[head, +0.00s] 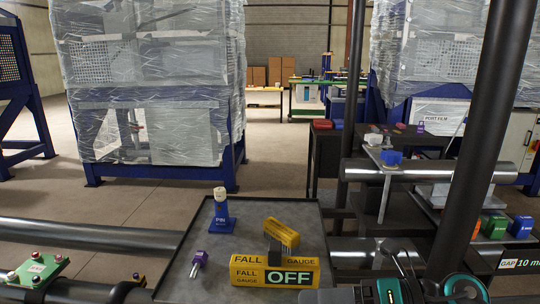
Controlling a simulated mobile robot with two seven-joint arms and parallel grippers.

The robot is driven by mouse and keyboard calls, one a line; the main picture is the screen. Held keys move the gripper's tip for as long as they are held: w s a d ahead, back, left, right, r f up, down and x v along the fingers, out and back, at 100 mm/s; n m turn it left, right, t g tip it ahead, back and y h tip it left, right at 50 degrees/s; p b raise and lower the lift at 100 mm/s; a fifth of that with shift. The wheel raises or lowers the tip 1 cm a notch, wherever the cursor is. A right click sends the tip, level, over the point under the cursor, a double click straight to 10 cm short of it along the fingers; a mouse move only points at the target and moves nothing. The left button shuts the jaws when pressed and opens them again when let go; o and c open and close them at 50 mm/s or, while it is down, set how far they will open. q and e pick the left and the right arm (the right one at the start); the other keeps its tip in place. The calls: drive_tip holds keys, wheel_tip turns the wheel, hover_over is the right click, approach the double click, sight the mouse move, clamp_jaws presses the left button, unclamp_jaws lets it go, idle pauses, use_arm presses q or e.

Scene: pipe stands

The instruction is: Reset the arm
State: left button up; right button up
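Dark parts with teal rings (465,288) at the bottom right look like my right arm. Thin dark prongs rise beside them, and I cannot make out whether they are gripper fingers or whether they are open or shut. No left gripper shows clearly. A grey tray table (225,258) stands at front centre. On it are a blue stand with a white top (220,212), a purple-handled piece (196,258) and yellow FALL GAUGE blocks (246,268).
Thick dark pipes run along the left (90,233) and slant up at the right (474,130). A grey horizontal pipe (450,171) carries a bracket with a blue clamp (391,157). A green plate with knobs (38,270) is at lower left. Wrapped racks stand behind, with open floor between.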

drive_tip(key=w+d+f+m+t+h+p, duration=0.1)
drive_tip(key=d+f+m+t+h, duration=0.2)
drive_tip(key=m+t, duration=0.7)
drive_tip(key=w+d+f+m+t+h, duration=0.25)
drive_tip(key=m+t, duration=0.25)
drive_tip(key=m, duration=1)
drive_tip(key=s+d+f+m+g+h, duration=0.2)
drive_tip(key=s+f+m, duration=0.4)
drive_tip(key=f, duration=0.3)
drive_tip(key=s+d+f+m+g+h, duration=0.2)
drive_tip(key=s+f+m+g+h, duration=0.2)
drive_tip(key=f, duration=0.6)
drive_tip(key=s+m+h, duration=0.2)
drive_tip(key=shift+s+d+f+m+g+p, duration=0.2)
drive_tip(key=shift+d+m+g+p, duration=0.1)
drive_tip(key=shift+m+g, duration=0.1)
